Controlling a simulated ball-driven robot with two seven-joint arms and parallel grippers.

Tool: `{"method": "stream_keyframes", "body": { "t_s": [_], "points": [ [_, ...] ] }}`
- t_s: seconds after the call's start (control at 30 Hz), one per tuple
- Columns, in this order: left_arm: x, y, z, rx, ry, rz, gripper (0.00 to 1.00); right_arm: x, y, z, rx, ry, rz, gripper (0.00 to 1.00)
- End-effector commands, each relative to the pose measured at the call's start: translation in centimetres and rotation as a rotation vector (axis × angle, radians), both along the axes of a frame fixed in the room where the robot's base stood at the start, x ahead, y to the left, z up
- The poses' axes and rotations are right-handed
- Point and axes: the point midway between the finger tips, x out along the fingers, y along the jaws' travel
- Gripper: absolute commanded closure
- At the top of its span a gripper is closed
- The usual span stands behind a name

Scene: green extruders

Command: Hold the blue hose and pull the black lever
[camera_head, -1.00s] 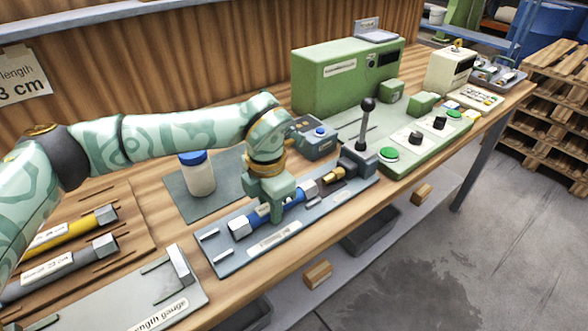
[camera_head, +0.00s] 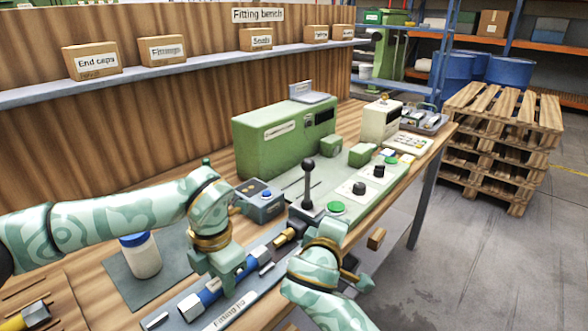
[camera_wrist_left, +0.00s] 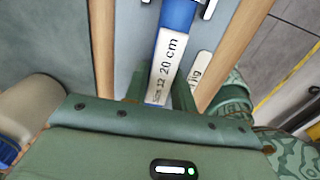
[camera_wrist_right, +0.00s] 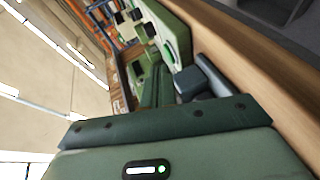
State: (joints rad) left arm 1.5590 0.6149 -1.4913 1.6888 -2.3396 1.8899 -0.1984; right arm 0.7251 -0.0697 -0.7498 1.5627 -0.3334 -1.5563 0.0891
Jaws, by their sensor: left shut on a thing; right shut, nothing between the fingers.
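The blue hose (camera_head: 207,297) lies in the grey fitting jig (camera_head: 240,306), with metal ends. My left gripper (camera_head: 226,286) is shut on it from above. The left wrist view shows the hose's white "20 cm" label (camera_wrist_left: 168,62) between the fingers. The black lever (camera_head: 308,172) stands roughly upright on its dark base (camera_head: 306,211), beyond the hose's far end. My right gripper (camera_wrist_right: 158,88) is shut and empty. In the head view its arm is at the bench's front, right of the jig and nearer than the lever; its fingertips are hidden there.
A green machine (camera_head: 280,136) stands behind the lever. A green panel with black knobs (camera_head: 359,188) and a green button (camera_head: 336,208) is right of the lever. A white bottle (camera_head: 143,260) with blue lid stands left of my left gripper. Pallets (camera_head: 500,145) stand beyond the bench.

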Motion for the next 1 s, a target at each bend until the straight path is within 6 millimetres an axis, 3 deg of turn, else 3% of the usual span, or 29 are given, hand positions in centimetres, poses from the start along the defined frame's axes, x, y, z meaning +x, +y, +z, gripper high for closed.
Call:
{"method": "stream_keyframes", "body": {
  "t_s": [0.03, 0.1, 0.2, 0.3, 0.47, 0.8, 1.0],
  "points": [
    [0.0, 0.0, 0.0, 0.000, 0.000, -0.001, 0.99, -0.4, 3.2, 2.6, -0.070, -0.018, 0.066, 1.00],
    [0.0, 0.0, 0.0, 0.000, 0.000, -0.001, 0.99, -0.9, 6.1, 5.8, -0.178, -0.044, 0.128, 1.00],
    [0.0, 0.0, 0.0, 0.000, 0.000, -0.001, 0.99, -1.8, 8.8, 8.8, -0.290, -0.074, 0.182, 1.00],
    [0.0, 0.0, 0.0, 0.000, 0.000, -0.001, 0.99, -2.2, 10.2, 10.3, -0.350, -0.090, 0.207, 1.00],
    [0.0, 0.0, 0.0, 0.000, 0.000, -0.001, 0.99, -0.8, 10.3, 10.6, -0.376, -0.094, 0.213, 1.00],
    [0.0, 0.0, 0.0, 0.000, 0.000, 0.000, 0.99, 5.1, 9.3, 10.0, -0.371, -0.092, 0.211, 1.00],
    [0.0, 0.0, 0.0, 0.000, 0.000, 0.000, 0.99, 7.0, 9.1, 9.7, -0.368, -0.091, 0.214, 1.00]
  ]
}}
